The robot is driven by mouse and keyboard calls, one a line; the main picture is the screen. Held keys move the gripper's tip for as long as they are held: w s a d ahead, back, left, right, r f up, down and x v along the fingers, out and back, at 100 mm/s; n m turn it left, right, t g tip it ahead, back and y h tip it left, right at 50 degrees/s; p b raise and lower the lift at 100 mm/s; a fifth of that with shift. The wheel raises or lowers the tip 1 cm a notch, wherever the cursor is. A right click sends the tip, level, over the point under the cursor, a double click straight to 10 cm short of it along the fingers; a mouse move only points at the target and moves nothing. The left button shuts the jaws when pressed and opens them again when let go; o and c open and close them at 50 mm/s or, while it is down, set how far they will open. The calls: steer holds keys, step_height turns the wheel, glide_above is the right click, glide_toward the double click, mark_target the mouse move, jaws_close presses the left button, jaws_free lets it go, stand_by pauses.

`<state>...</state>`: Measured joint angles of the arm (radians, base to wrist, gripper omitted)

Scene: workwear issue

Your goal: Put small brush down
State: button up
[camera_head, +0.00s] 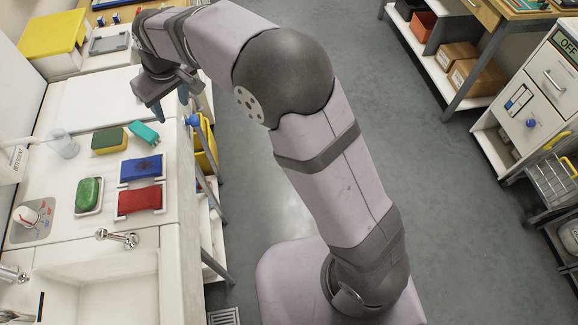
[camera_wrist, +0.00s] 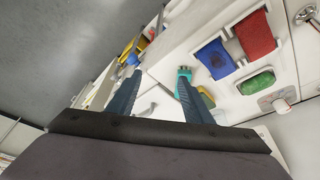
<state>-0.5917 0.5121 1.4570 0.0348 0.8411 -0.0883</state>
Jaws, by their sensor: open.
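The small brush (camera_head: 145,132) is teal and lies on the white counter, just right of a yellow and green sponge. In the wrist view the brush (camera_wrist: 184,74) shows beside the tip of the right finger, which partly covers it. My gripper (camera_head: 171,111) is open above the counter near its right edge, beyond the brush in the head view. In the wrist view its fingers (camera_wrist: 160,80) are spread with nothing held between them.
The sponge (camera_head: 109,140), a blue cloth (camera_head: 141,168), a red cloth (camera_head: 141,200) and a green soap bar (camera_head: 89,194) sit close by. A clear cup (camera_head: 64,144) stands at the left. A sink (camera_head: 105,288) is in front. A bare white surface (camera_head: 92,97) lies behind.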

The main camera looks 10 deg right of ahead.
steer(key=s+d+f+m+h, duration=0.1)
steer(key=s+d, duration=0.2)
steer(key=d, duration=0.4)
steer(key=s+d+f+m+g, duration=0.1)
steer(key=s+d+m, duration=0.15)
steer(key=d, duration=0.45)
steer(key=s+d+f+m+h, duration=0.1)
steer(key=s+d, duration=0.2)
steer(key=d, duration=0.4)
steer(key=s+d+f+m+g, duration=0.1)
steer(key=s+d+f, duration=0.1)
steer(key=s+d, duration=0.3)
steer(key=s+d+f+m+g, duration=0.1)
steer(key=s+d, duration=0.4)
steer(key=s, duration=0.5)
steer(key=shift+d+f+m, duration=0.2)
steer(key=shift+f+m, duration=0.35)
steer(key=shift+f, duration=0.25)
steer(key=shift+w+a, duration=0.1)
steer(key=c, duration=0.3)
